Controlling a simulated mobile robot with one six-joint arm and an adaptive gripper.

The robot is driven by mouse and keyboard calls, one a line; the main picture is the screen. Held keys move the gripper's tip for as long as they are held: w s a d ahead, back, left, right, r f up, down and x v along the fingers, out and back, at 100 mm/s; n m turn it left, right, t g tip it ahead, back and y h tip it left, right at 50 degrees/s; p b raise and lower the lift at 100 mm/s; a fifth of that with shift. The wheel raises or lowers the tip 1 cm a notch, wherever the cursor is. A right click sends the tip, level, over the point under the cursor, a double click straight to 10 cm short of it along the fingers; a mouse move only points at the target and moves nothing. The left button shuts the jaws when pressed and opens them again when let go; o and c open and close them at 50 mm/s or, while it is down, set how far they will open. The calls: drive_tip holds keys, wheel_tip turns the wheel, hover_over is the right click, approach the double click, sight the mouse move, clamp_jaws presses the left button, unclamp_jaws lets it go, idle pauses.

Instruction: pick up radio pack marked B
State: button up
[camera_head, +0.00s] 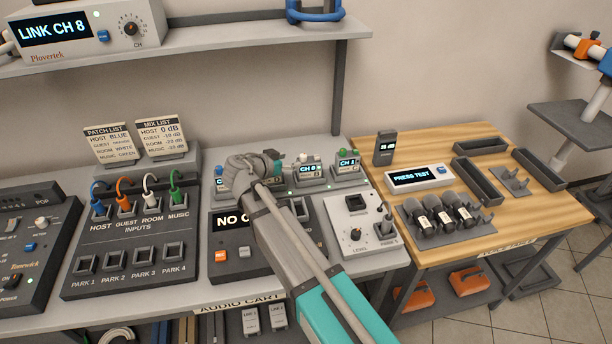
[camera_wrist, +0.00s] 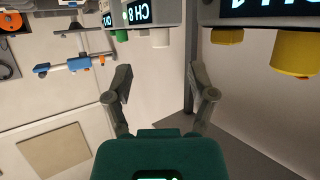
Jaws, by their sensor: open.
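Radio packs stand in a row at the back of the audio cart. One pack reads CH 8 (camera_head: 308,172); a green-knobbed pack (camera_head: 347,168) reads CH 1. A blue-knobbed pack (camera_head: 221,183) stands left of my gripper (camera_head: 272,156). The letter B is not legible on any pack. The wrist view looks upside down: the CH 8 pack (camera_wrist: 141,14) has white knobs, and a yellow-knobbed pack (camera_wrist: 270,10) is at right, mostly hidden by my arm in the head view. My gripper (camera_wrist: 160,76) is open and empty, near the packs.
A shelf (camera_head: 215,48) with a LINK CH 8 unit (camera_head: 85,32) overhangs the back. A patch panel (camera_head: 130,240) with plugged cables is left. A wooden table (camera_head: 470,160) at right holds a PRESS TEST display (camera_head: 420,179) and trays. A shelf post (camera_head: 338,95) rises behind the packs.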

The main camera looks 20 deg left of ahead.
sight(301, 158)
drive_tip(key=shift+w, duration=0.15)
drive_tip(key=b+x, duration=0.2)
drive_tip(key=x, duration=0.2)
drive_tip(key=shift+f, duration=0.25)
drive_tip(key=shift+w+d+f, duration=0.1)
drive_tip(key=shift+w+d, duration=0.2)
drive_tip(key=shift+w, duration=0.15)
idle(0.3)
clamp_jaws()
